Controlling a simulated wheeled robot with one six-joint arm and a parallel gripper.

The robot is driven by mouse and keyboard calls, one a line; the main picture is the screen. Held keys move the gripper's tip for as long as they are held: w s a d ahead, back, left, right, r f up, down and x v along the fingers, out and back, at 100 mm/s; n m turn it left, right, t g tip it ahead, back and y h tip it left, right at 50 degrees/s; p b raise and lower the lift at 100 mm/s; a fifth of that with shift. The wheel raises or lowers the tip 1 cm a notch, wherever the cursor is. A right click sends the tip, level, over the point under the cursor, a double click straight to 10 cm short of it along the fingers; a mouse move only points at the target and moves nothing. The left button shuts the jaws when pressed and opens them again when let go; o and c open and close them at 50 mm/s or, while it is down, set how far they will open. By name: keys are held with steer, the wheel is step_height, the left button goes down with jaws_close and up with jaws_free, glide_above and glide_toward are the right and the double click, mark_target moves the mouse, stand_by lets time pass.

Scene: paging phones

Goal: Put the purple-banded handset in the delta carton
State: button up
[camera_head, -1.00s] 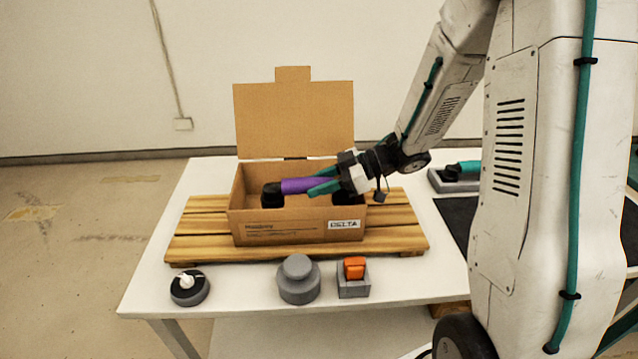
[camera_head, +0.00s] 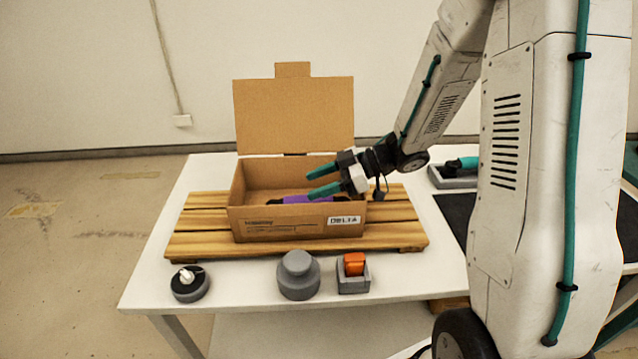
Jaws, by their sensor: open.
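The delta carton (camera_head: 285,222) is an open brown cardboard box with its lid standing up at the back and a DELTA label on its front. It sits on a slatted wooden pallet on the white table. The purple-banded handset (camera_head: 297,199) lies low inside the carton, near the front wall. Only its purple band and bits of its dark ends show; the front wall hides the rest. My gripper (camera_head: 314,182) has teal fingers, is open and empty, and hangs over the right part of the carton, above the handset.
The wooden pallet (camera_head: 195,243) reaches out on both sides of the carton. A round dark device with a white knob (camera_head: 190,283), a grey stepped cylinder (camera_head: 298,277) and a grey block with an orange switch (camera_head: 354,272) stand along the table's front. A teal handset on a grey base (camera_head: 456,174) is at right.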

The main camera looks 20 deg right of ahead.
steer(key=r+v, duration=0.1)
steer(key=v, duration=1.1)
steer(key=w+r+t+h, duration=0.1)
steer(key=w, duration=0.1)
steer(key=w+r+m+t+h, duration=0.1)
steer(key=w, duration=0.1)
steer(key=w+r+t+h, duration=0.1)
steer(key=w+t+h, duration=0.1)
steer(key=shift+w+d+r+m, duration=0.1)
steer(key=shift+d+r+m, duration=0.05)
steer(key=shift+r+m, duration=0.15)
steer(key=d+r+m+t+h, duration=0.45)
steer(key=r+m+h, duration=0.25)
steer(key=r+h, duration=0.3)
steer(key=s+a+f+m+g, duration=0.1)
steer(key=s+a+m+g, duration=0.1)
steer(key=s, duration=0.8)
steer(key=s+a+f+m+g, duration=0.2)
steer(key=s+a+g, duration=0.3)
steer(key=s, duration=0.5)
steer(key=s+a+f+m+g+y, duration=0.1)
steer(key=s+a+g, duration=0.3)
steer(key=s, duration=0.6)
steer(key=shift+a+f+m, duration=0.3)
steer(key=shift+m, duration=0.1)
steer(key=shift+g, duration=0.25)
